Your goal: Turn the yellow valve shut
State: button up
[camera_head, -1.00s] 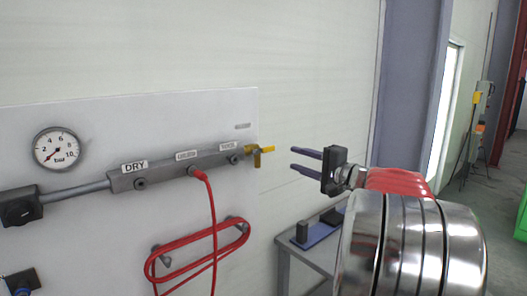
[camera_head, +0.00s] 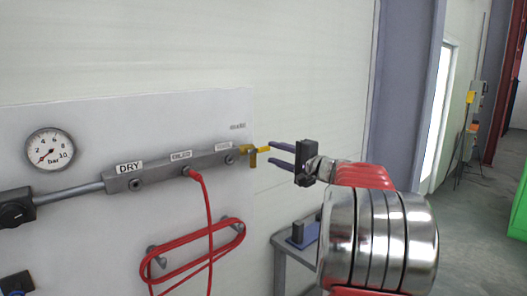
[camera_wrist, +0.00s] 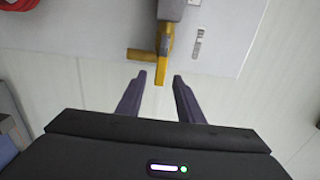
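The yellow valve (camera_head: 251,158) sits at the right end of the grey manifold bar on the white panel. One yellow arm points right toward my gripper and a shorter part hangs down. In the wrist view the yellow valve (camera_wrist: 163,50) shows at the top middle, one arm pointing toward me and another pointing left. My gripper (camera_head: 270,155) is open and empty, its two fingers level with the valve. In the wrist view the tip of the valve's arm lies just ahead of the gap between the fingertips (camera_wrist: 159,77). Whether it touches a finger is unclear.
The manifold bar (camera_head: 160,174) carries labelled ports, one with a red hose (camera_head: 207,215) plugged in. The hose is coiled below on hooks. A pressure gauge (camera_head: 50,149) is at the left. A small table (camera_head: 290,244) with dark items stands below my gripper.

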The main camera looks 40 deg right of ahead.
aim_at(265, 151)
jog(key=w, duration=0.6)
jog(key=shift+a, duration=0.1)
jog(key=shift+c, duration=0.6)
jog(key=c, duration=0.7)
jog(key=shift+f, duration=0.1)
grip_shut()
jog(key=shift+a, duration=0.2)
jog(key=shift+d, duration=0.2)
